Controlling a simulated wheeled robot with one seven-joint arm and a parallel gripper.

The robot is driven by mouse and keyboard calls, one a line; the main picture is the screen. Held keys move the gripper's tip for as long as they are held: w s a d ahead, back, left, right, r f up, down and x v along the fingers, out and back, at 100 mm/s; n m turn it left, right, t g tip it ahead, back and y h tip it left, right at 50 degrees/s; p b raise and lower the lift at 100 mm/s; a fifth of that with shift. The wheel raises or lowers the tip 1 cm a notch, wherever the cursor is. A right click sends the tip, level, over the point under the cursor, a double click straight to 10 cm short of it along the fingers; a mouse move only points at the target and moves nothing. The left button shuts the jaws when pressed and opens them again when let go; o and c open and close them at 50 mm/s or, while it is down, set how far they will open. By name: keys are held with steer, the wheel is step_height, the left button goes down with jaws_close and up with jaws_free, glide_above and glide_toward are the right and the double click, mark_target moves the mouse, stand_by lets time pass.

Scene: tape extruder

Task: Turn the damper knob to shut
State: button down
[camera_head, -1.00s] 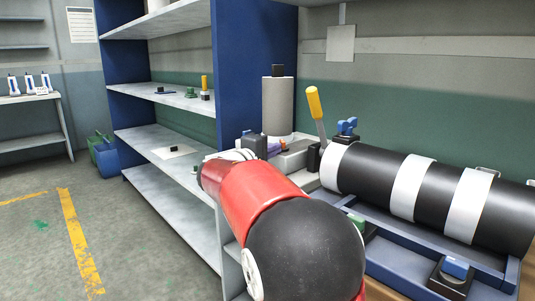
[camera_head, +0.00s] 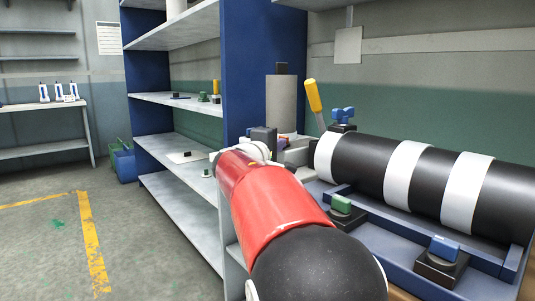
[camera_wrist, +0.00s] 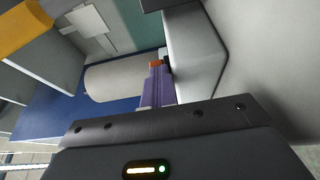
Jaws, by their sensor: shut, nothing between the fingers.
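I cannot tell which control is the damper knob. In the head view a blue knob (camera_head: 343,116) sits on a dark base behind the black-and-white barrel. A green knob (camera_head: 342,204) and another blue knob (camera_head: 442,249) sit on dark bases along the barrel's near side. My gripper (camera_head: 283,141) is mostly hidden behind my red arm, left of these knobs and apart from them. In the wrist view its purple fingers with orange tips (camera_wrist: 157,66) are shut and empty, beside a pale box-like surface (camera_wrist: 196,50) and a grey cylinder (camera_wrist: 118,80).
The barrel (camera_head: 365,170) lies on a blue frame (camera_head: 400,236). A yellow-handled lever (camera_head: 314,96) and an upright grey cylinder (camera_head: 281,103) stand behind my arm. A blue-sided shelf unit (camera_head: 249,65) stands left.

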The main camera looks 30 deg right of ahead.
steer(key=shift+s+d+f+b, duration=0.2)
steer(key=shift+s+d+b, duration=0.1)
steer(key=shift+b, duration=0.5)
steer(key=shift+s+d+r+b, duration=0.15)
steer(key=shift+s+d+b, duration=0.15)
steer(key=shift+b, duration=0.25)
steer(key=shift+a, duration=0.1)
